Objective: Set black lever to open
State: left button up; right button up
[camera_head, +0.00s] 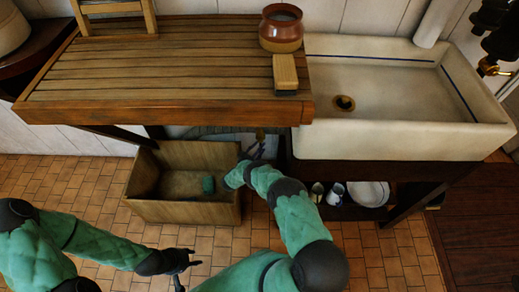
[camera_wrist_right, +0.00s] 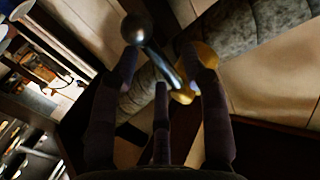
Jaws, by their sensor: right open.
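In the right wrist view, a dark, shiny lever (camera_wrist_right: 160,58) with a ball knob at its upper end runs down to a brass fitting (camera_wrist_right: 184,96). My right gripper (camera_wrist_right: 161,64) is open, with its dark fingers spread around the lever; I cannot tell whether any finger touches it. In the head view, my right arm reaches under the wooden counter, and the right gripper (camera_head: 257,151) is in shadow there. I cannot make out the lever clearly in that view. My left gripper (camera_head: 186,272) is open and empty above the tiled floor.
An open wooden crate (camera_head: 186,212) with a green item inside stands left of my right arm. The slatted counter (camera_head: 150,75) overhangs the right gripper. A white sink (camera_head: 400,140) is to the right, with dishes on a shelf below. Tiled floor is clear at far left.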

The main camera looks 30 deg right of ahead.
jog(key=shift+w+d, duration=0.15)
jog(key=shift+d, duration=0.15)
grip_shut()
